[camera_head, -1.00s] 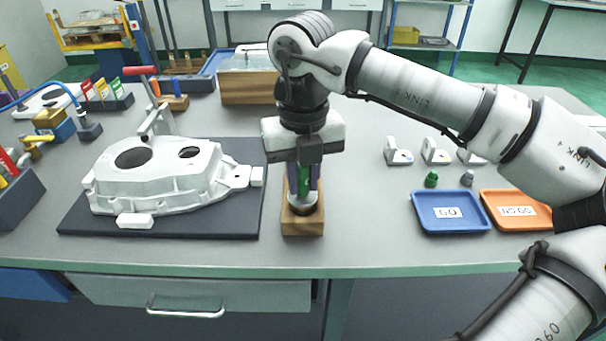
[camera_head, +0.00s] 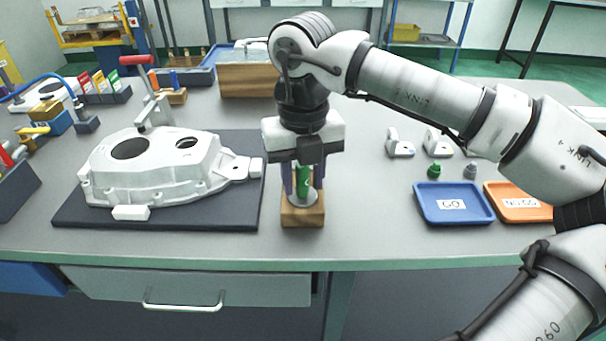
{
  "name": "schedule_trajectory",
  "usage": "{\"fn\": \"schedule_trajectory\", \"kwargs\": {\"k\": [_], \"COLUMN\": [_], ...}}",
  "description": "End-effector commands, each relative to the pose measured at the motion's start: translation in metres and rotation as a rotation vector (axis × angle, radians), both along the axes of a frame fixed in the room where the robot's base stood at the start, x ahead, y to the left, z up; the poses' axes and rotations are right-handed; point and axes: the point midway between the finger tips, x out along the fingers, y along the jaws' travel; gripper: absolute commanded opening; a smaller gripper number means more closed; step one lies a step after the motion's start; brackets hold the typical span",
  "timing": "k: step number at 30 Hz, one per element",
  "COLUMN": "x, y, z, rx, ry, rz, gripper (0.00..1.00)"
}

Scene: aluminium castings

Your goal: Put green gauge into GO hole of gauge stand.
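The green gauge (camera_head: 304,181) stands upright at a wooden block with a grey round metal top. I take this block (camera_head: 303,216) to be the gauge stand; no hole label is readable on it. The gauge's lower end meets the grey top; how deep it sits in a hole is hidden. My gripper (camera_head: 304,183) points straight down over the block. Its two dark fingers stand on either side of the gauge, with small gaps showing, so it looks open around it. The gauge's top is hidden under the gripper body.
A white casting (camera_head: 165,170) on a dark mat (camera_head: 235,222) lies close at left. A blue GO tray (camera_head: 453,218) and an orange NO GO tray (camera_head: 510,212) are at right. White brackets (camera_head: 400,147) stand behind them. Bench between block and trays is clear.

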Motion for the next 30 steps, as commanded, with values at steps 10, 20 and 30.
{"fn": "schedule_trajectory", "kwargs": {"k": [10, 20, 30], "x": [0.0, 0.001, 0.0], "y": [0.0, 0.0, 0.0], "z": [0.001, 0.05, 0.12], "rx": [0.0, 0.0, 0.001], "ry": [0.001, -0.003, -0.002], "rz": [0.0, -0.002, -0.001], "gripper": [0.45, 0.45, 0.45]}}
